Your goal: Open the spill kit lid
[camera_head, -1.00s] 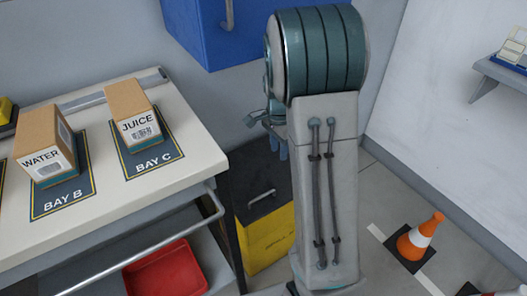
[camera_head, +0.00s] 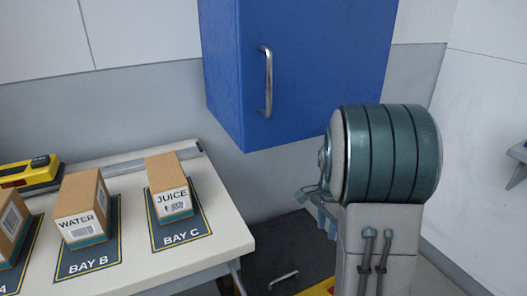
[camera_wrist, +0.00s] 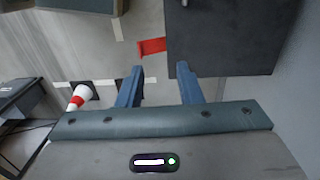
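The spill kit is a yellow box with a dark lid (camera_head: 285,256) and a grey bar handle (camera_head: 284,280), low on the floor right of the bench. The lid looks flat and shut. Only a sliver of yellow body (camera_head: 318,290) shows. My gripper (camera_head: 326,218) is above the lid's right side, apart from the handle, partly hidden by my arm. In the wrist view, the two blue fingers (camera_wrist: 160,87) are spread with nothing between them. A dark flat panel (camera_wrist: 225,40), probably the lid, lies right of and beyond the fingertips, with a handle-like piece at its top edge.
The blue cabinet (camera_head: 300,60) hangs on the wall above the lid. The bench (camera_head: 215,247) at left bears the JUICE box (camera_head: 172,203), WATER box (camera_head: 82,225) and a yellow tool (camera_head: 30,175). A cone (camera_wrist: 79,98) stands on the floor at left in the wrist view.

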